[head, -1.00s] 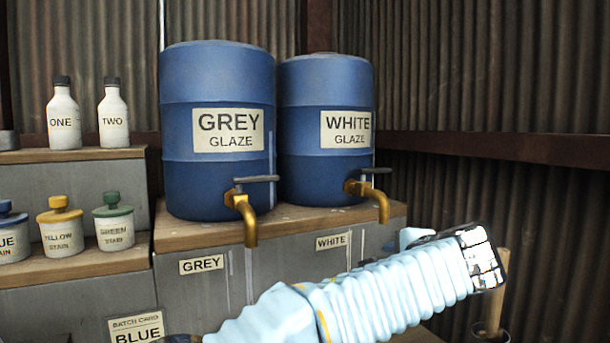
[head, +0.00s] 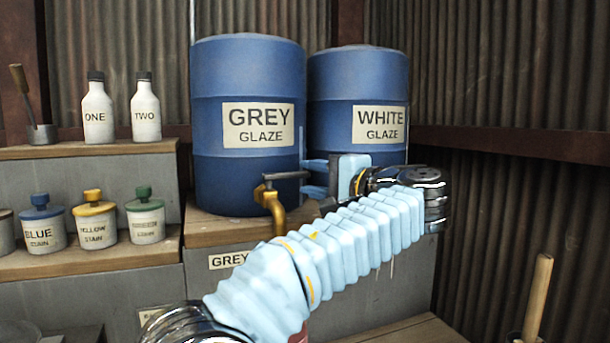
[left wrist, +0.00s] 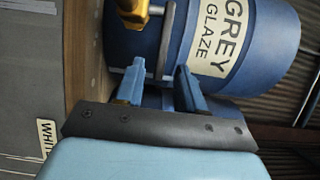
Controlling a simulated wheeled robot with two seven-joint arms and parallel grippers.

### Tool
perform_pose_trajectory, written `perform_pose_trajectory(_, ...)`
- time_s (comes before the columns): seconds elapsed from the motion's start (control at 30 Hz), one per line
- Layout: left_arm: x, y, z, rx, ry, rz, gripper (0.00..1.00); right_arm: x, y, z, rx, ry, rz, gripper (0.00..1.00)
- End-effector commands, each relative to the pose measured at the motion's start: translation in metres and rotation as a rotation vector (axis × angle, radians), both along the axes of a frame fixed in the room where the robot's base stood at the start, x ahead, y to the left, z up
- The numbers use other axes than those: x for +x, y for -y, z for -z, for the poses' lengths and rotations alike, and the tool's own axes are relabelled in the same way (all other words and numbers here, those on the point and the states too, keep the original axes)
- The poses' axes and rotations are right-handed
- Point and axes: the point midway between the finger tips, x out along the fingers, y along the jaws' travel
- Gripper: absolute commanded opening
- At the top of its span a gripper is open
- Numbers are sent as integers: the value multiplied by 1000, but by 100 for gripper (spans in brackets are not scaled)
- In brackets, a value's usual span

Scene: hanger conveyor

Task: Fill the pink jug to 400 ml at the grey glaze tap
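The blue grey-glaze barrel (head: 248,180) stands on a wooden-topped shelf, with its brass tap (head: 276,210) and dark lever handle (head: 285,175) at the front. My left gripper (head: 304,178) is just right of this handle, its two blue fingers pointing left towards it. In the left wrist view, the fingers (left wrist: 160,66) are spread apart and the end of the lever (left wrist: 167,40) shows between their tips. I cannot tell whether they touch it. The brass tap (left wrist: 132,12) is at the top there. The pink jug and my right gripper are not in view.
The white-glaze barrel (head: 358,75) stands to the right; my left arm hides its tap. Bottles (head: 97,112) and lidded stain jars (head: 145,220) stand on the left shelves. A wooden handle (head: 538,295) sticks up at lower right.

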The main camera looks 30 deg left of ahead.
Motion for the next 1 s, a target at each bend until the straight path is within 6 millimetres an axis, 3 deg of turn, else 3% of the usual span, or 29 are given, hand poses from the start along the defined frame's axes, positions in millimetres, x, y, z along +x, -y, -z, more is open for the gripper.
perform_pose_trajectory(0.2,7,-22,0,0,-2,0,38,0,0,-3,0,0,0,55)
perform_pose_trajectory(0.5,9,-25,0,-1,-1,1,38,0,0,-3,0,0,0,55)
perform_pose_trajectory(0.53,9,-25,0,-1,-1,2,37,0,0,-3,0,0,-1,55)
perform_pose_trajectory(0.77,8,-24,0,-1,-1,1,2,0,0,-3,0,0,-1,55)
perform_pose_trajectory(1.0,9,-24,1,0,-2,1,0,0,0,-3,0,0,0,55)
